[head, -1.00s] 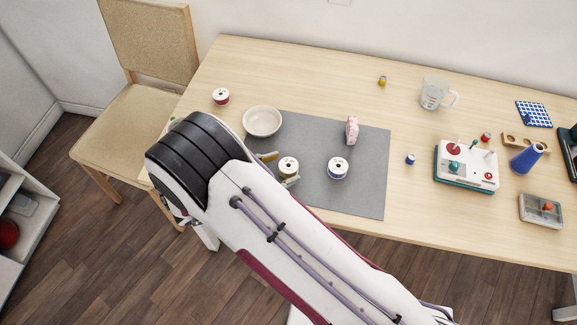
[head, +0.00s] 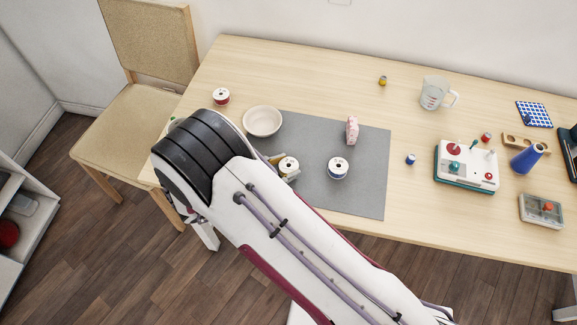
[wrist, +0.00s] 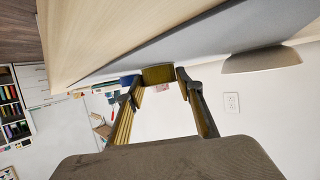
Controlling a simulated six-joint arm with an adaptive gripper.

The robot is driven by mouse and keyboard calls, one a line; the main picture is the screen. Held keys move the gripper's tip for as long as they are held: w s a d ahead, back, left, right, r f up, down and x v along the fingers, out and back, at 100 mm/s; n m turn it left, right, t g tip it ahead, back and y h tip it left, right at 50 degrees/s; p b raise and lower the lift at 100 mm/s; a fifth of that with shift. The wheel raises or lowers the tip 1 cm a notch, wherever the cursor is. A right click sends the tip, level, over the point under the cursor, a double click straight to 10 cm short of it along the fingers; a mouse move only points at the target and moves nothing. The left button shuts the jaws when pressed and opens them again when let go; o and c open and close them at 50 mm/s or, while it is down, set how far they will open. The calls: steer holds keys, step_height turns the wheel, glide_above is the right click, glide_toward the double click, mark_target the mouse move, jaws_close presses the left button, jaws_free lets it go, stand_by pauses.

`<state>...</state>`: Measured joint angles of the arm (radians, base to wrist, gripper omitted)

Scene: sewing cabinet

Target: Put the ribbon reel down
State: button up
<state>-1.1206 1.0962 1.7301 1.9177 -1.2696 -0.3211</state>
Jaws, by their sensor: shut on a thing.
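The ribbon reel (head: 288,166), with a pale top and olive-gold ribbon, is at the left part of the grey mat (head: 365,195). In the wrist view, the olive reel (wrist: 158,75) sits between the fingertips. My gripper (wrist: 157,78) is shut on it. In the head view my arm hides most of the gripper; only bits of the fingers show beside the reel. The reel looks upright and low over the mat. I cannot tell whether it touches the mat.
A cream bowl (head: 262,121) is behind the held reel. A red reel (head: 221,96) is at the back left. The mat's right front is clear.

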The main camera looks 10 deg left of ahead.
mark_target(284, 167)
steer(key=shift+r, duration=0.2)
step_height(284, 167, up, 10)
steer(key=shift+f, duration=0.2)
stand_by(0.6)
stand_by(0.9)
steer(key=shift+w+f, duration=0.25)
steer(key=shift+w, duration=0.05)
steer(key=w+d, duration=0.1)
steer(key=d, duration=0.3)
steer(key=w+d, duration=0.2)
steer(key=d, duration=0.2)
steer(key=w+d, duration=0.2)
steer(key=d, duration=0.2)
steer(key=shift+d+f, duration=0.1)
steer(key=shift+d, duration=0.25)
steer(key=w+d+r+m+g+h, duration=0.1)
steer(key=d+m+g+h, duration=0.1)
steer(key=d, duration=1.5)
steer(key=shift+d+m, duration=0.3)
steer(key=shift+w+a, duration=0.1)
